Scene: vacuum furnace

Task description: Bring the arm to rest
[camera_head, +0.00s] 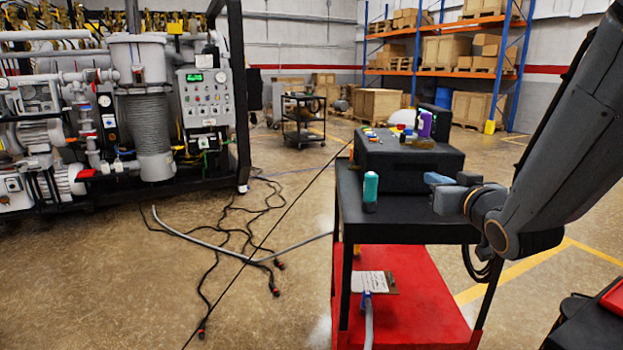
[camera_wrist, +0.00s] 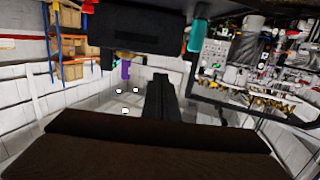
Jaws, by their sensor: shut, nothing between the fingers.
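My arm (camera_head: 575,130) reaches in from the right edge in the head view, angled down to the left. My gripper (camera_head: 437,182) is at its lower end, shut and empty, beside the black cart top (camera_head: 410,226). It appears close in front of a black case (camera_head: 410,165) and right of a teal bottle (camera_head: 370,190); the exact gap cannot be told. In the wrist view the scene is upside down, with the dark fingers (camera_wrist: 160,98) in the middle. The teal bottle also shows there (camera_wrist: 197,34).
A purple bottle (camera_head: 425,124) and small items stand on the case. The cart has a red lower shelf (camera_head: 415,310) with a clipboard (camera_head: 374,283). Cables and a hose (camera_head: 210,240) lie on the floor. Furnace machinery (camera_head: 140,100) stands left. The floor between is otherwise open.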

